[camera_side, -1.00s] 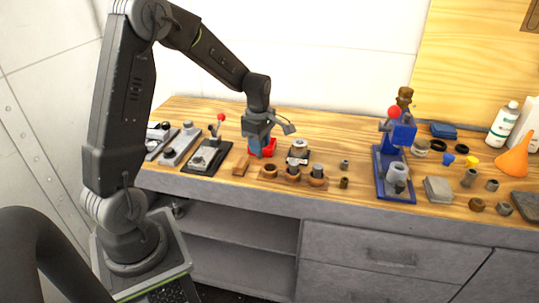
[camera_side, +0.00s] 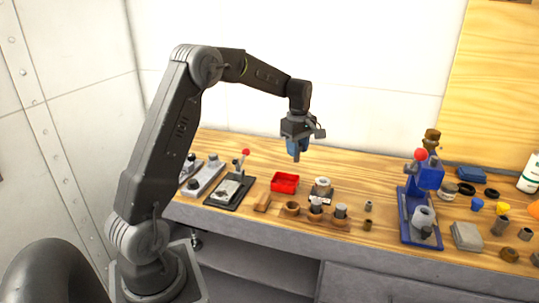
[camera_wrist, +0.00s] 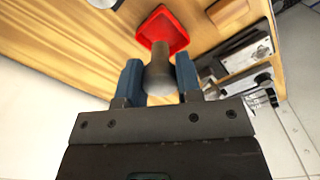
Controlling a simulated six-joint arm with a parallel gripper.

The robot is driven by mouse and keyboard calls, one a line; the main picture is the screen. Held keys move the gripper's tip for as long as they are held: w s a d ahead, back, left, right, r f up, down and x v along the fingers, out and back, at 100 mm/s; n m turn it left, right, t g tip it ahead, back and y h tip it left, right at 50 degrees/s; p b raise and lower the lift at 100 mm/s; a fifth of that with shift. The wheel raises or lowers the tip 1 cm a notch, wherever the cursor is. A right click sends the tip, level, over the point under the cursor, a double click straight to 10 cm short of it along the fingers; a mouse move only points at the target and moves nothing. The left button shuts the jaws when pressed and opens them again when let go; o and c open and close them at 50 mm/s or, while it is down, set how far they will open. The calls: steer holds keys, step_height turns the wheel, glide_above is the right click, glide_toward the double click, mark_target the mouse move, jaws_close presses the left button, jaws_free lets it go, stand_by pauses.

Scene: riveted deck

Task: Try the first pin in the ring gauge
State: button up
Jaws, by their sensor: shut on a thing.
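My gripper (camera_side: 297,148) has blue fingers and hangs above the bench, behind and above the red tray. In the wrist view my gripper (camera_wrist: 159,82) is shut on a dark grey, rounded pin (camera_wrist: 160,72). In the side view the fingers largely hide this pin. What looks like the ring gauge (camera_side: 321,188), a grey ring on a dark base with a pale label, stands on the bench right of the red tray, apart from the gripper. A wooden rack (camera_side: 328,218) in front of it has several round holders, some with grey tops.
The red tray (camera_side: 285,182) looks empty; it also shows in the wrist view (camera_wrist: 163,31). A clamp fixture (camera_side: 229,191) stands left of it, a blue press (camera_side: 411,231) to the right. Small cylinders (camera_side: 369,206) stand between rack and press.

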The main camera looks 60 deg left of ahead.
steer(key=w+d+m, duration=0.2)
steer(key=w+d, duration=0.2)
steer(key=w, duration=0.4)
step_height(320, 180, down, 7)
steer(key=shift+a, duration=0.15)
steer(key=shift+f, duration=1.5)
stand_by(2.7)
steer(key=shift+r, duration=0.15)
stand_by(0.9)
steer(key=shift+r, duration=2.65)
